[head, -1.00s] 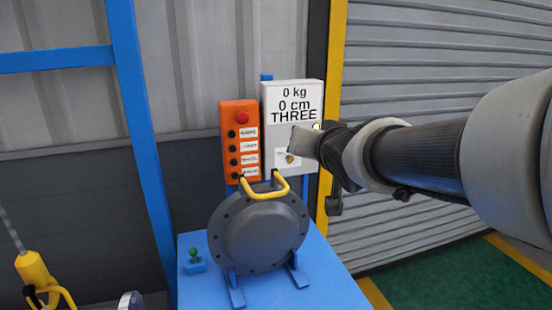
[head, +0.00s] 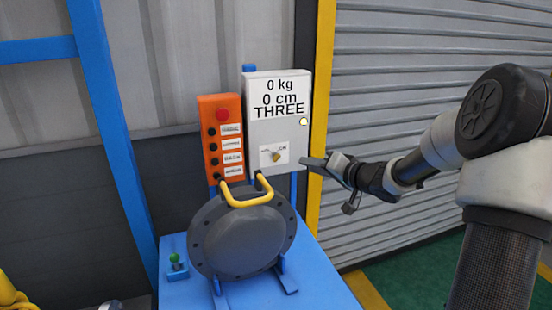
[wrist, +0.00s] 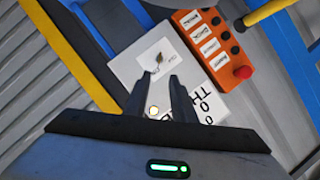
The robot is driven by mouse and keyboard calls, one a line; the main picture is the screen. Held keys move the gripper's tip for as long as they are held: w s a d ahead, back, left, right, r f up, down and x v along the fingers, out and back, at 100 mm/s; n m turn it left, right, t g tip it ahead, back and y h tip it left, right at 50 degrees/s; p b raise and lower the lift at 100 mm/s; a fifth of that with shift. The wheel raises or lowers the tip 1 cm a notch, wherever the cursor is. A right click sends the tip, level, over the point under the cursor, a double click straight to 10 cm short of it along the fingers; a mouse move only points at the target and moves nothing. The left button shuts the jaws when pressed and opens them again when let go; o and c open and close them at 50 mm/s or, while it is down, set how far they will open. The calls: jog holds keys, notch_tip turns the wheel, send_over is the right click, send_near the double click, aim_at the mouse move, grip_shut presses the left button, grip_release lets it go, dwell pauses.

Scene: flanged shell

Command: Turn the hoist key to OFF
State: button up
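The hoist key (head: 276,156) is a small brass-coloured knob on a white label, low on the white box (head: 262,132). The box reads "0 kg", "0 cm" and "THREE". The words on the key's label are too small to read surely. In the wrist view the key (wrist: 159,57) lies just beyond the fingertips, roughly in line with the gap between them. My gripper (head: 309,162) is just right of the box in the head view, apart from the key. The wrist view shows its two dark fingers (wrist: 161,77) parted, with nothing between them.
An orange button box (head: 209,101) with a red button stands left of the white box. A grey flanged shell (head: 245,246) with a yellow handle (head: 247,201) stands in front, on a blue table (head: 322,290). A green-topped lever (head: 175,261) is left of the shell.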

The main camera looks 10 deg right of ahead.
aim_at(279, 158)
jog(key=x, duration=1.6)
jog(key=shift+w, duration=0.2)
jog(key=shift+r, duration=0.1)
grip_shut()
